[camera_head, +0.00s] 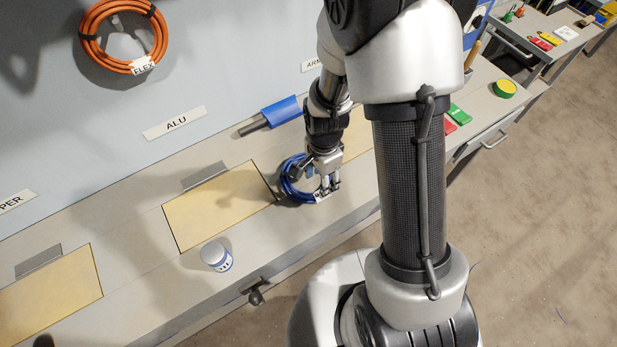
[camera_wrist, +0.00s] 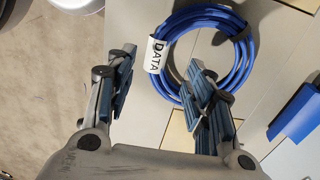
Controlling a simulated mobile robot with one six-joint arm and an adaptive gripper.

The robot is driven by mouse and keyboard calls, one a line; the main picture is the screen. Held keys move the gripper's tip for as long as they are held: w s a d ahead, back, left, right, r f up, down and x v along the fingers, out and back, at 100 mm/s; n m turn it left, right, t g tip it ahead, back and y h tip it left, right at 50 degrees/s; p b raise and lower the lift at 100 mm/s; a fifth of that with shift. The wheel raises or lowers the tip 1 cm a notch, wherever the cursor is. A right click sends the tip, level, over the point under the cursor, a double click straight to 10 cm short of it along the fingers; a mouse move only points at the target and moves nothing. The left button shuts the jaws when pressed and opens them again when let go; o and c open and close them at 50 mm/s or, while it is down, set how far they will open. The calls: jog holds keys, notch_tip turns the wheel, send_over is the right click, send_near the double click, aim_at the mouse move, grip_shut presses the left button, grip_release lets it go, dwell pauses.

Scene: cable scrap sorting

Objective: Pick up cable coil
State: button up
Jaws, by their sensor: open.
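A blue cable coil (camera_head: 290,183) lies on the workbench below my gripper in the head view. In the wrist view the coil (camera_wrist: 239,58) shows as several loops with a white tag (camera_wrist: 157,56) reading "DATA". My gripper (camera_head: 329,190) is over the coil's right side and partly hides it. In the wrist view my gripper (camera_wrist: 160,85) is open, with its fingers apart. The right finger overlaps the coil's lower part and the left finger is outside the loops, beyond the tag. I cannot tell whether a finger touches the cable.
Tan panels (camera_head: 215,205) are set in the bench (camera_head: 130,300). An orange coil (camera_head: 88,47) hangs on the wall. Green and yellow items lie further right.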

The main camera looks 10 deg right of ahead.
jog(key=f+b, duration=0.1)
jog(key=f, duration=0.2)
jog(key=f+b, duration=0.1)
jog(key=f, duration=0.2)
jog(key=shift+s+d+f+b, duration=0.2)
jog(key=shift+f+b, duration=0.1)
jog(key=shift+f, duration=0.1)
jog(key=shift+r, duration=0.1)
jog(key=shift+c, duration=0.4)
grip_shut()
